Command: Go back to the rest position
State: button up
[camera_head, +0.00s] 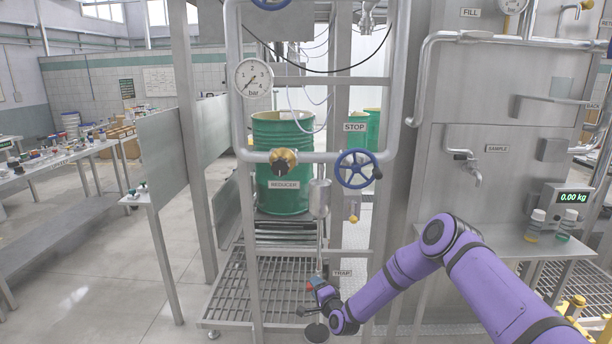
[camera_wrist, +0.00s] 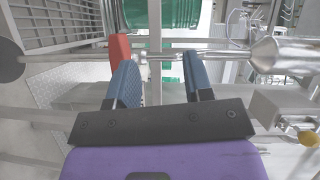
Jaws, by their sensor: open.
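My gripper (camera_head: 318,287) is low in front of the pipe frame, beside the label TRAP (camera_head: 341,273). In the wrist view its two blue fingers (camera_wrist: 158,62) are spread apart with nothing held between them. A red handle (camera_wrist: 119,48) shows just beyond the left fingertip; I cannot tell whether they touch. A thin horizontal pipe (camera_wrist: 80,57) runs across just past the fingertips. My purple arm reaches down from the lower right in the head view.
A blue handwheel (camera_head: 357,168) and a pressure gauge (camera_head: 253,78) are on the pipe frame above. A green drum (camera_head: 283,190) stands behind it on rollers. A steel shelf with small bottles (camera_head: 536,226) is at right.

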jog(key=d+r+n+g+h, duration=0.15)
jog(key=r+n, duration=0.25)
jog(key=r, duration=0.8)
jog(key=d+r+n+g+y, duration=0.1)
jog(key=d+r+n+g, duration=0.2)
jog(key=r, duration=0.9)
jog(key=s+d+r+n+h, duration=0.1)
jog(key=s+d+r, duration=0.25)
jog(key=r, duration=0.25)
jog(key=s+d+r+n+g+h, duration=0.1)
jog(key=s+d+r+h, duration=0.1)
jog(key=s+d+r, duration=0.3)
jog(key=s+d+r+n+h, duration=0.1)
jog(key=s+r, duration=0.1)
jog(key=r, duration=0.5)
jog(key=s+d+r+g+h, duration=0.1)
jog(key=s+d+r, duration=0.35)
jog(key=s, duration=0.45)
jog(key=s+d+r+g+h, duration=0.1)
jog(key=s+d+r+h, duration=0.15)
jog(key=s+r, duration=0.55)
jog(key=s+d+g, duration=0.1)
jog(key=s+d, duration=0.1)
jog(key=s, duration=1)
jog(key=s+d+f+n+g, duration=0.1)
jog(key=s+d, duration=0.2)
jog(key=s, duration=1)
jog(key=shift+s+d+g, duration=0.25)
jog(key=shift+d+g, duration=0.1)
